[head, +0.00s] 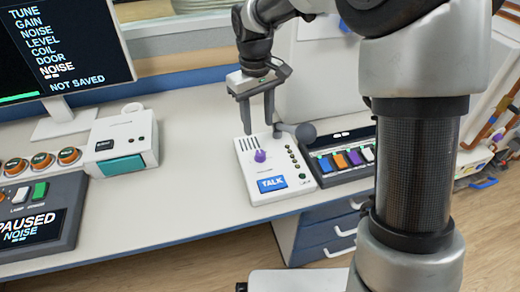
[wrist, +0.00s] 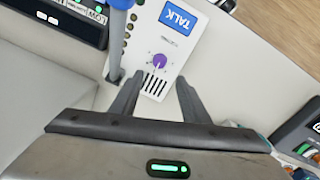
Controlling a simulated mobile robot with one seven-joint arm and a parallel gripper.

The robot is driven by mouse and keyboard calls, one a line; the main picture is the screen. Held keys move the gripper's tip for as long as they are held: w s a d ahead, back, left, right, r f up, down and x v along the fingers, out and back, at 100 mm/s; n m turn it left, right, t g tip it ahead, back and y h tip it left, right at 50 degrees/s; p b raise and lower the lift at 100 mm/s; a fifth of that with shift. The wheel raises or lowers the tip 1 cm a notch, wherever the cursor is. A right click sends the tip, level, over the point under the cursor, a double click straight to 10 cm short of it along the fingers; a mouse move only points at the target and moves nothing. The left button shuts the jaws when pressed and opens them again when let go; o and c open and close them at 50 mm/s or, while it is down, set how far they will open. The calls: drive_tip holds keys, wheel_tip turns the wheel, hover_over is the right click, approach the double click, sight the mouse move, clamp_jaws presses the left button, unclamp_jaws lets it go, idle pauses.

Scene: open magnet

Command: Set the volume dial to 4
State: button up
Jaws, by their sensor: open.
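The volume dial (head: 260,156) is a small purple knob on a white intercom box (head: 247,174) with a blue TALK button (head: 271,183). In the wrist view the purple dial (wrist: 159,61) sits above the speaker slots, with small marks around it too fine to read. My gripper (head: 257,130) is open and empty, pointing down over the slotted back end of the box. In the wrist view its fingertips (wrist: 156,80) straddle the slots, apart from the dial.
A dark panel with coloured switches (head: 345,159) lies to the right. A white device with a teal front (head: 122,150) stands left, with bare desk (head: 195,150) between.

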sight(260, 152)
drive_tip(key=f+b, duration=0.1)
drive_tip(key=f, duration=0.4)
drive_tip(key=f+b, duration=0.1)
drive_tip(key=f, duration=0.5)
drive_tip(key=shift+w+d, duration=0.15)
drive_tip(key=shift+d, duration=0.05)
drive_tip(key=c, duration=1.1)
drive_tip(key=shift+o, duration=0.2)
drive_tip(key=shift+m, duration=0.4)
drive_tip(key=m+p, duration=0.1)
drive_tip(key=m, duration=0.3)
drive_tip(key=shift+r+m, duration=0.1)
drive_tip(key=shift+m, duration=0.2)
drive_tip(key=m+p, duration=0.1)
drive_tip(key=m, duration=0.3)
drive_tip(key=shift+w+m, duration=0.1)
drive_tip(key=shift+m, duration=0.2)
